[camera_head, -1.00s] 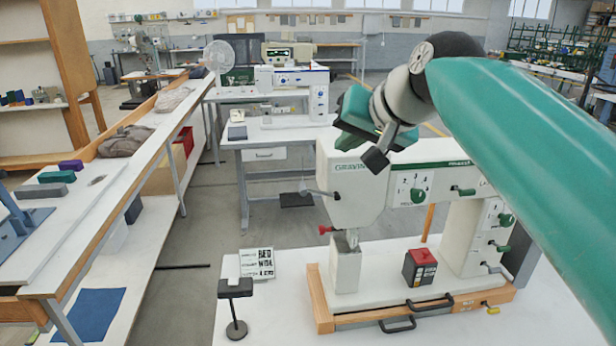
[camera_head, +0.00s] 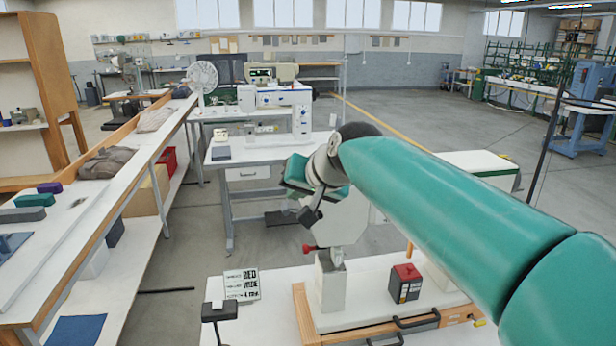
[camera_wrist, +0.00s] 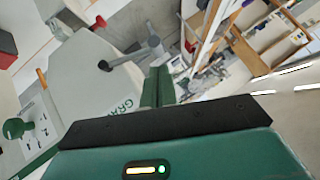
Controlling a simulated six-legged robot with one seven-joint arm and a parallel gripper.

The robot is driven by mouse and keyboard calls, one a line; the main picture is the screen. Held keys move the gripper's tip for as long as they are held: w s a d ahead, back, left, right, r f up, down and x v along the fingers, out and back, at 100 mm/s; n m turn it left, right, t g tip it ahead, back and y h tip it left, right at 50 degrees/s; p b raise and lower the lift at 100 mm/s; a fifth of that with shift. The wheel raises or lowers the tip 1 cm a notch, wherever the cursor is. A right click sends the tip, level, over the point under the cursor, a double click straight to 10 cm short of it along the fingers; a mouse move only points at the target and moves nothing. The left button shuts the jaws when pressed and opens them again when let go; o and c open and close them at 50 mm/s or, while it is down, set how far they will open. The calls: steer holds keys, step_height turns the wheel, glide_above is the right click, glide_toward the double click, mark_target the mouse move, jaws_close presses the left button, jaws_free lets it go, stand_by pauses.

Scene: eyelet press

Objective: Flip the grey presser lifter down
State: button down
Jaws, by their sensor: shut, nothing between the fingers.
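The eyelet press has a white head with green lettering, partly visible in the head view (camera_head: 345,215) and large in the wrist view (camera_wrist: 85,85). The grey presser lifter (camera_wrist: 132,55) sticks out from the head in the wrist view, with a dark pivot at one end and a rounded grey tip. The gripper body also shows in front of the head in the head view.
A red knob (camera_head: 309,248) sits low on the press head. A red-topped black box (camera_head: 405,283) stands on the press base. A lettered card (camera_head: 242,284) and a black stand (camera_head: 220,311) are at left. A long bench (camera_head: 100,205) runs along the left.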

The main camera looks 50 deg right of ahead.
mark_target(284, 215)
steer(key=shift+w+a+f, duration=0.2)
steer(key=shift+f, duration=0.4)
steer(key=shift+w+a+f+n+g+h, duration=0.2)
steer(key=shift+a+f+n+g+h, duration=0.05)
steer(key=shift+f+g+h, duration=0.15)
steer(key=shift+w+a+f+n+g+h, duration=0.2)
steer(key=shift+f+n+g+h, duration=0.05)
steer(key=shift+f+g+h, duration=0.15)
steer(key=shift+w+a+f+n+g+h, duration=0.15)
steer(key=shift+a+f+n+g+h, duration=0.05)
steer(key=shift+f+n+g+h, duration=0.3)
steer(key=shift+w+a+f+n+g+h, duration=0.15)
steer(key=shift+f+n+g+h, duration=0.2)
steer(key=shift+f+h, duration=0.2)
steer(key=shift+w+a+f, duration=0.1)
steer(key=shift+a+f, duration=0.05)
steer(key=shift+f, duration=0.45)
